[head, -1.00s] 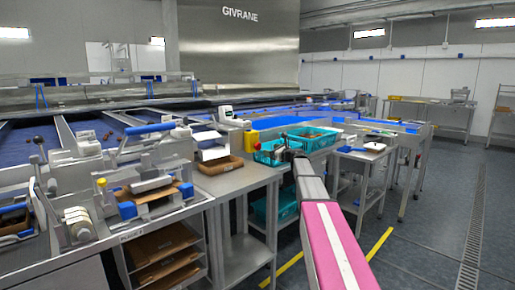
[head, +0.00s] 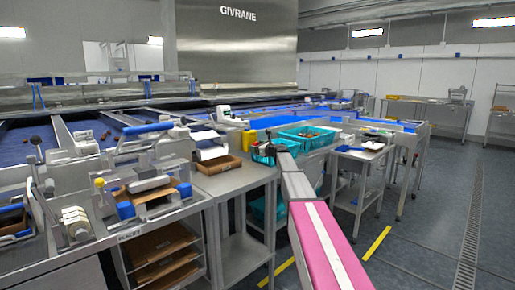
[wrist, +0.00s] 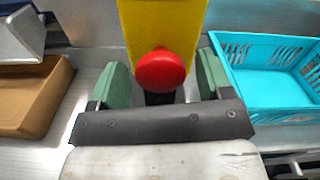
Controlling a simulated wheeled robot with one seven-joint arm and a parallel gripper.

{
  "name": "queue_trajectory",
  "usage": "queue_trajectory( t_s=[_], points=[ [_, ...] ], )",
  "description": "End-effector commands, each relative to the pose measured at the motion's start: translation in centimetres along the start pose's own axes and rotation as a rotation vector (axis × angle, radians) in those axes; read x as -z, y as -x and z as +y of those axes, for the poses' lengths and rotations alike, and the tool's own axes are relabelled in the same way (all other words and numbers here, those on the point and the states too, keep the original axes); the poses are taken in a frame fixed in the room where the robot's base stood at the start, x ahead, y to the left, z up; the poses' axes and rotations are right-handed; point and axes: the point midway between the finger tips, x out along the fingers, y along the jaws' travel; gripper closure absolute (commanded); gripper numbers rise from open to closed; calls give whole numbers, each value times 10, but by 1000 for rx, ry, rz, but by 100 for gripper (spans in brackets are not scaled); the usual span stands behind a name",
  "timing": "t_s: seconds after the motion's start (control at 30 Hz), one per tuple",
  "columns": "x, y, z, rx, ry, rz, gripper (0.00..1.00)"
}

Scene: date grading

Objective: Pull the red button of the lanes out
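The red button (wrist: 161,69) is a round knob on the front of a yellow box (wrist: 150,25) in the wrist view. My gripper (wrist: 162,78) is open, with one green finger pad to the left of the button and one to the right. Gaps show on both sides, so the pads do not touch it. In the head view the yellow box (head: 249,138) stands at the counter's far end, with my gripper (head: 266,151) just in front of it. The button cannot be made out there.
A teal crate (wrist: 268,98) stands close on the right in the wrist view, and a brown cardboard tray (wrist: 42,112) on the left. The metal counter (head: 225,183) runs beneath. A side table (head: 362,152) and open floor lie to the right.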

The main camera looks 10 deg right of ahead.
Motion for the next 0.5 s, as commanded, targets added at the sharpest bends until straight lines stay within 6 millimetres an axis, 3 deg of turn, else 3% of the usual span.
queue_trajectory(
  t_s=[0.03,0.17,0.2,0.5],
  points=[
    [0,0,0,0,0,0,44],
    [0,0,0,0,0,0,86],
    [0,0,0,0,0,0,92],
    [0,13,0,-1,0,0,92]
  ],
)
